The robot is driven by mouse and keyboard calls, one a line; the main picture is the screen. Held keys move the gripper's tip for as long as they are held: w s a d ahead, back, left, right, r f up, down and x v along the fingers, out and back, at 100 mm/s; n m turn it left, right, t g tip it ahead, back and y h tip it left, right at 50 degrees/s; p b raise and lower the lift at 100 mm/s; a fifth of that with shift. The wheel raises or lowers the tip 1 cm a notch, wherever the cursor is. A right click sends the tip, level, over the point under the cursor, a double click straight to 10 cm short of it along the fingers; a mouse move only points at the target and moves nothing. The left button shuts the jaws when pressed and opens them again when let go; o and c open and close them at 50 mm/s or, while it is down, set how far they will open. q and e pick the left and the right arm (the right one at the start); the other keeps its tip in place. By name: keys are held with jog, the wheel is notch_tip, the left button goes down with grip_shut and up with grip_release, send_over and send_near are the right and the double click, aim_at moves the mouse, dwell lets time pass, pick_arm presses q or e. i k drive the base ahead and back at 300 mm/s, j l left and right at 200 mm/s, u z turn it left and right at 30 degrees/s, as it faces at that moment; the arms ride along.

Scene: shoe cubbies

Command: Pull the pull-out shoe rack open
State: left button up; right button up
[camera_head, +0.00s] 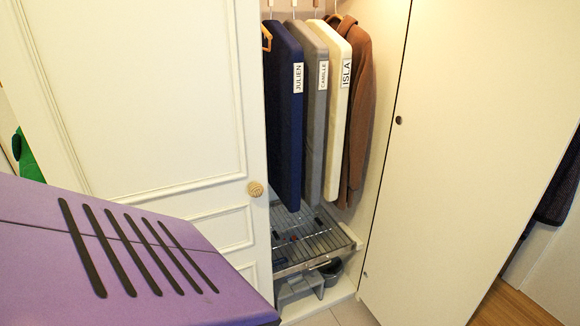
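The pull-out shoe rack (318,238) is a grey metal frame with thin bars, low in the open closet under the hanging garments. Its front rail faces me, with a dark handle-like piece (325,264) near its right part. A few small dark and reddish items seem to lie on the bars, too small to tell. The door on the left hides the rack's left side, and the garments hide its back. How far the rack is drawn out is unclear. Neither of my grippers is in view.
A white panelled door (150,90) with a round knob (255,189) stands left of the opening, and a plain white door (450,160) on the right. Garment covers (312,130) and a brown coat (358,110) hang above. A grey step stool (300,288) and dark bin (331,272) are below.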

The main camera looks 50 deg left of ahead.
aim_at(303, 265)
jog(key=u, duration=1.45)
jog(key=i+l+u, duration=0.1)
jog(key=l, duration=0.3)
jog(key=i+l+u, duration=0.1)
jog(key=l, duration=0.3)
jog(key=i+l+u, duration=0.1)
jog(key=i+l, duration=0.15)
jog(key=l, duration=0.2)
jog(key=i+l+u, duration=0.1)
jog(key=l, duration=0.35)
jog(key=i+l+u, duration=0.1)
jog(key=l, duration=0.3)
jog(key=i+l+u, duration=0.1)
jog(key=l, duration=0.35)
